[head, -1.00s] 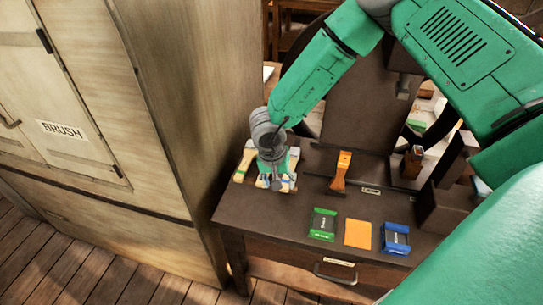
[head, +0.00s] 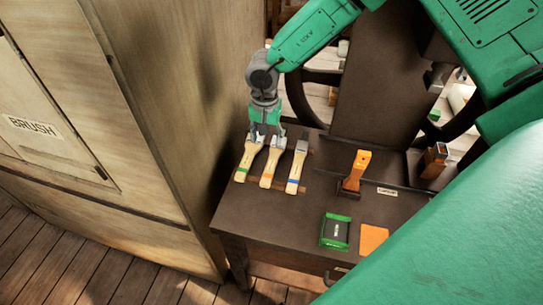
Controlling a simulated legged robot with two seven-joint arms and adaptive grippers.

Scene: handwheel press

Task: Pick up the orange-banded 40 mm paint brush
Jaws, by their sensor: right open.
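The orange-banded brush (head: 270,167) lies on the dark table, the middle one of three brushes with pale handles. Its orange band is near the handle's lower end. The green-banded brush (head: 247,163) lies to its left and the blue-banded brush (head: 297,168) to its right. My right gripper (head: 266,135) points down at the upper ends of the green-banded and orange-banded brushes. It is open, with nothing seen held. The fingers partly cover those ends; I cannot tell whether they touch a brush. My left gripper is not in view.
An orange-handled tool (head: 356,171) stands right of the brushes. Bare tabletop (head: 275,218) lies in front of the brushes.

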